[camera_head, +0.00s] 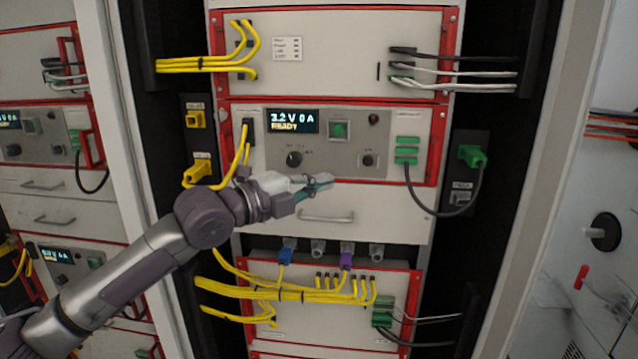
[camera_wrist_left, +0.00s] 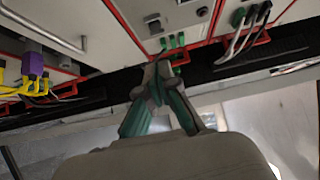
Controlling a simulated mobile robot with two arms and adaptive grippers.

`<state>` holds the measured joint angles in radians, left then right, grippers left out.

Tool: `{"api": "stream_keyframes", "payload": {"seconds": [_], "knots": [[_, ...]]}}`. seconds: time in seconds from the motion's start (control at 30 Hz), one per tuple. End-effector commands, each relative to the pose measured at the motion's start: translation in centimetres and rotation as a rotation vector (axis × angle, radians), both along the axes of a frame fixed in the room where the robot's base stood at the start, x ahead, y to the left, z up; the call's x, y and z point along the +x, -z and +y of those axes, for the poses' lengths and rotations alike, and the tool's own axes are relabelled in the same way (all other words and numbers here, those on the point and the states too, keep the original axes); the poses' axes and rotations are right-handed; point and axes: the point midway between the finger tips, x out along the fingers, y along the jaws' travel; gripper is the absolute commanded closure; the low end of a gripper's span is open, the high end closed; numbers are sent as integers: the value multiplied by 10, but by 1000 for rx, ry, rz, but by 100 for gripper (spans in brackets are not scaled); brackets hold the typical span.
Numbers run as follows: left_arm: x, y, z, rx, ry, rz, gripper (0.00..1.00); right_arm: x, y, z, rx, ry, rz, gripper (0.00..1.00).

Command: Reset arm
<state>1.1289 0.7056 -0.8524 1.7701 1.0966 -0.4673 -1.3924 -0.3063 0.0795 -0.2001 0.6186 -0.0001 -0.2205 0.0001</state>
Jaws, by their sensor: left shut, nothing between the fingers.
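My left gripper (camera_head: 322,181) is shut and empty in front of the cycler rack in the head view. It is just below the knobs of the middle unit (camera_head: 335,143), whose display (camera_head: 291,121) reads "3.2 V 0 A READY". Its arm comes in from the lower left. In the left wrist view, its green-and-grey fingers (camera_wrist_left: 160,82) meet at the tips, with the rack beyond them. Whether the fingers touch the rack cannot be told. My right gripper is not in view.
A drawer handle (camera_head: 326,217) lies just below the gripper. Yellow cables (camera_head: 300,290) hang at the lower unit, and a black cable loops from a green plug (camera_head: 471,155) on the right. Another rack (camera_head: 45,135) stands on the left.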

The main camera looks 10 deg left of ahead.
Motion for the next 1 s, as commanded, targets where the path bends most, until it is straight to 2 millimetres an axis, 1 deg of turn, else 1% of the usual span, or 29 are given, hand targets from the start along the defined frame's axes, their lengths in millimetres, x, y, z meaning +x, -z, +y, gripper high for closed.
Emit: {"api": "stream_keyframes", "payload": {"seconds": [0.17,0.27,0.37,0.4,0.47,0.5,0.57,0.6,0.67,0.7,0.77,0.8,0.87,0.9,0.97,1.0], "knots": [[0,1,0,0,1,1,100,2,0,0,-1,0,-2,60],[-4,15,-6,-6,7,38,100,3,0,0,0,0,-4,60],[-15,54,-19,-25,15,142,100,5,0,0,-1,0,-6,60],[-23,77,-26,-40,14,205,100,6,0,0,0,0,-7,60],[-38,113,-35,-67,5,315,100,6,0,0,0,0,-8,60],[-50,138,-39,-92,-10,393,100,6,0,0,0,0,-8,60],[-68,172,-42,-131,-47,511,100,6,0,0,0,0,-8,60],[-80,194,-42,-161,-78,590,100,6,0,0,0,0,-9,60],[-99,225,-39,-209,-137,706,100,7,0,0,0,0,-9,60],[-113,246,-35,-245,-184,784,100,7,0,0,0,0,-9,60],[-134,274,-26,-302,-269,899,100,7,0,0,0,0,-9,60],[-149,293,-18,-342,-333,975,100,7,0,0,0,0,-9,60],[-173,320,-5,-403,-442,1086,100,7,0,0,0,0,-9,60],[-191,337,7,-444,-523,1156,100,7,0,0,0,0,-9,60],[-215,358,23,-503,-644,1246,100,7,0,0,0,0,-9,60],[-231,370,34,-536,-721,1294,100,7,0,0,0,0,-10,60]]}}
